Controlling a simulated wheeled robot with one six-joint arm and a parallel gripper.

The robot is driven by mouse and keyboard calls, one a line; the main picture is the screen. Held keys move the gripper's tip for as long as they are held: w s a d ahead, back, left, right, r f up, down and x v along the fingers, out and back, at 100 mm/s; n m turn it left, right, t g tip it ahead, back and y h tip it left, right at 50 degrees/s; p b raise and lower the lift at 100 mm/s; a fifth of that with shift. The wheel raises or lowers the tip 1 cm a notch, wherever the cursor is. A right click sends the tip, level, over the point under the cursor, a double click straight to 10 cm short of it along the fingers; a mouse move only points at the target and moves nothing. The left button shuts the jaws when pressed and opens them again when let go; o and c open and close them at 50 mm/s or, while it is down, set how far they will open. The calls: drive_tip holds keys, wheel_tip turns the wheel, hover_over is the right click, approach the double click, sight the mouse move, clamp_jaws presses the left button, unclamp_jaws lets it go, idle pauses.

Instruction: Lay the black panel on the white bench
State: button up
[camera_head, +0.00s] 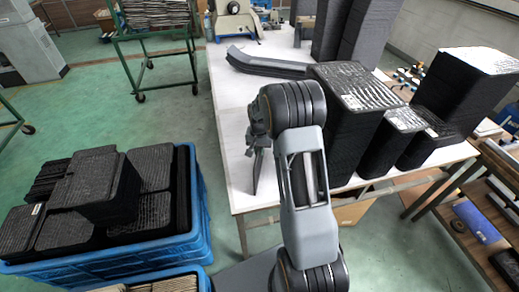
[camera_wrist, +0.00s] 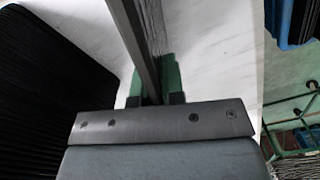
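My gripper (camera_wrist: 153,88) has its green fingers on both sides of a thin dark panel (camera_wrist: 143,45), shut on it in the wrist view. The panel is seen nearly edge-on, with a ribbed face on its right side. In the head view my gripper (camera_head: 257,158) points down over the front left part of the white bench (camera_head: 228,108), and a thin dark edge hangs below it. The white bench top also shows behind the panel in the wrist view (camera_wrist: 215,55). I cannot tell whether the panel touches the bench.
Tall stacks of black panels (camera_head: 345,125) stand on the bench's right side, with a curved dark piece (camera_head: 265,62) behind. A blue crate (camera_head: 190,240) full of black panels stands at left. A green cart (camera_head: 150,35) is behind it. The bench's left strip is clear.

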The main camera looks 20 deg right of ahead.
drive_tip(key=o, duration=0.4)
drive_tip(key=shift+o, duration=0.2)
drive_tip(key=shift+r, duration=0.1)
wheel_tip(320, 180, up, 12)
drive_tip(key=shift+f+b, duration=0.1)
drive_tip(key=shift+b, duration=0.75)
drive_tip(key=s+a+r+n+t, duration=0.1)
drive_tip(key=s+a+r+n, duration=0.1)
drive_tip(key=s+a+r, duration=0.3)
drive_tip(key=s+a+r+n+t, duration=0.1)
drive_tip(key=s+a+r+n, duration=0.1)
drive_tip(key=s, duration=0.4)
drive_tip(key=s+a+n+t, duration=0.2)
drive_tip(key=s+a, duration=0.1)
drive_tip(key=s, duration=0.8)
drive_tip(key=shift+a+f+n, duration=0.3)
drive_tip(key=shift+f+n, duration=0.1)
drive_tip(key=shift+f, duration=0.05)
